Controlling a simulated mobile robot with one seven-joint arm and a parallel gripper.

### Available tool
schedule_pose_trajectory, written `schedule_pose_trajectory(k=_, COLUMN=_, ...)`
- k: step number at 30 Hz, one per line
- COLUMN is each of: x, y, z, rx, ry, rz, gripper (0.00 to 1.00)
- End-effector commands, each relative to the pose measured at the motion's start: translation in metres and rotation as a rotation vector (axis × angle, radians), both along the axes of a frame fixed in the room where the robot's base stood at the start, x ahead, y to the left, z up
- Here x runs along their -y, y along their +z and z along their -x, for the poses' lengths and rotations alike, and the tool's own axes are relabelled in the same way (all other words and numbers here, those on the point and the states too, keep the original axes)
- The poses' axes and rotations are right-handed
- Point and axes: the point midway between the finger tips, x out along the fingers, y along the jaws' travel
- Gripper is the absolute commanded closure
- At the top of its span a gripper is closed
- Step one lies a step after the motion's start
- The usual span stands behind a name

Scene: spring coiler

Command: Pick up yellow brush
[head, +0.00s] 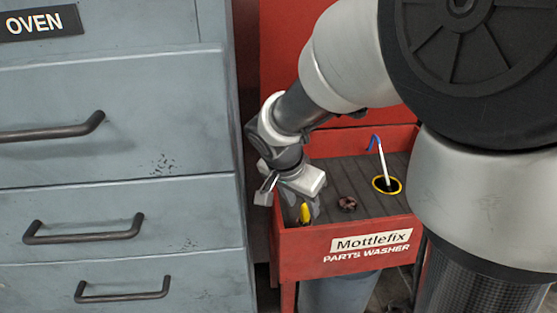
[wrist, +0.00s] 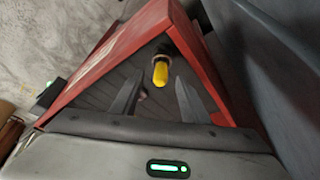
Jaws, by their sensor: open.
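The yellow brush (head: 305,214) shows as a small yellow piece at the front left corner of the red parts washer (head: 310,258), partly hidden by my gripper. In the wrist view the yellow brush (wrist: 160,73) appears beyond the fingertips, near a corner of the red tray (wrist: 105,58). My gripper (head: 300,205) points down over that corner. In the wrist view my gripper (wrist: 155,88) is open, with its two dark fingers to either side of the line to the brush. I see no contact between the fingers and the brush.
A dark reddish-brown lump (head: 347,203) lies on the washer's ribbed grey surface. A white stick with a blue hooked end (head: 378,150) stands in a yellow-rimmed hole (head: 396,186). The grey oven cabinet (head: 120,205) with protruding handles stands close to the left.

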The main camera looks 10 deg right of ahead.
Motion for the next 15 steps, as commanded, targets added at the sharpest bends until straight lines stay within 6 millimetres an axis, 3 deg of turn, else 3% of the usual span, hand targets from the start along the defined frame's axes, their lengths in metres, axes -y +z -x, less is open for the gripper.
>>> schedule_pose_trajectory(k=10, x=0.013, y=-0.04, z=-0.015, rx=-0.003, ry=-0.002, rz=0.0, gripper=0.59)
schedule_pose_trajectory(k=15, x=0.016, y=-0.046, z=-0.018, rx=0.0, ry=-0.001, rz=-0.001, gripper=0.59)
